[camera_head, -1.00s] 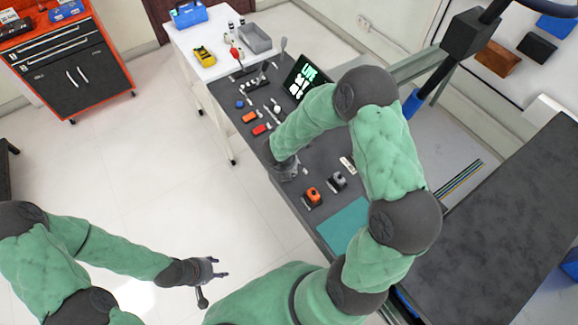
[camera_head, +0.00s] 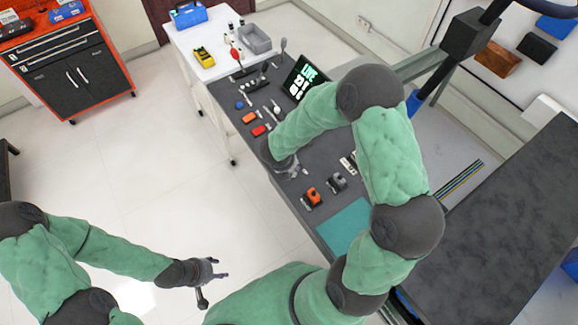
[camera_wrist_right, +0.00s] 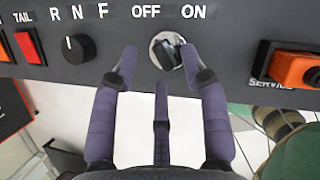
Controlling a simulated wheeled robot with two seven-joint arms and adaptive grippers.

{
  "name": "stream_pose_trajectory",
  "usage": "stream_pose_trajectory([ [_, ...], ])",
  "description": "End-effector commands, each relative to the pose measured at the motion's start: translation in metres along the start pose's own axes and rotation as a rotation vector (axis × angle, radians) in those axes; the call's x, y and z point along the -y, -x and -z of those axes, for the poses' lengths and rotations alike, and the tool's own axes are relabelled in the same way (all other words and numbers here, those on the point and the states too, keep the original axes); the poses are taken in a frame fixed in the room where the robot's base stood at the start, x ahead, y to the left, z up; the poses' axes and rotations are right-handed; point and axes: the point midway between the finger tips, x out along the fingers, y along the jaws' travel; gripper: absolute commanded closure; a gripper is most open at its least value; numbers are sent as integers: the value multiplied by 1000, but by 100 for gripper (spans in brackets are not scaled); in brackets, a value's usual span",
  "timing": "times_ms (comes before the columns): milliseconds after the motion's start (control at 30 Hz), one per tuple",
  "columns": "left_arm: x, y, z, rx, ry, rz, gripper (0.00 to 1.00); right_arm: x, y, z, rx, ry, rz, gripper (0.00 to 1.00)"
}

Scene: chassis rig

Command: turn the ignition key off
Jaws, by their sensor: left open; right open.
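The ignition lock (camera_wrist_right: 162,45) is a round silver ring on the dark panel, under the labels OFF and ON. A dark key (camera_wrist_right: 169,57) sits in it; its exact angle is hard to tell. My right gripper (camera_wrist_right: 157,62) is open, with one finger on each side of the key and a third below; I cannot tell whether any finger touches it. In the head view my right gripper (camera_head: 287,168) is over the console, partly hidden by its arm. My left gripper (camera_head: 216,269) is open and empty above the floor at lower left.
A black R-N-F knob (camera_wrist_right: 76,47) is left of the lock and an orange SERVICE switch (camera_wrist_right: 294,69) is right of it. The console (camera_head: 322,157) carries several other controls and a lit screen (camera_head: 302,78). A white table (camera_head: 196,40) stands behind.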

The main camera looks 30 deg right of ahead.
Motion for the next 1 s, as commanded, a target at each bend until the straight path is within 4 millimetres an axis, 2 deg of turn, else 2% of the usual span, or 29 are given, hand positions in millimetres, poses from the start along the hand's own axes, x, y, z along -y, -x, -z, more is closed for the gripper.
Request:
stream_pose_trajectory([
  [300,0,0,0,0,0,0,48,-1,64,-1,3,-1,-6,55],
  [500,0,0,0,0,0,0,48,-1,92,-1,3,1,-4,55],
  [700,0,0,0,0,0,0,48,0,103,0,0,1,-2,55],
  [1000,0,0,0,0,0,0,48,0,103,0,0,0,-1,55],
])
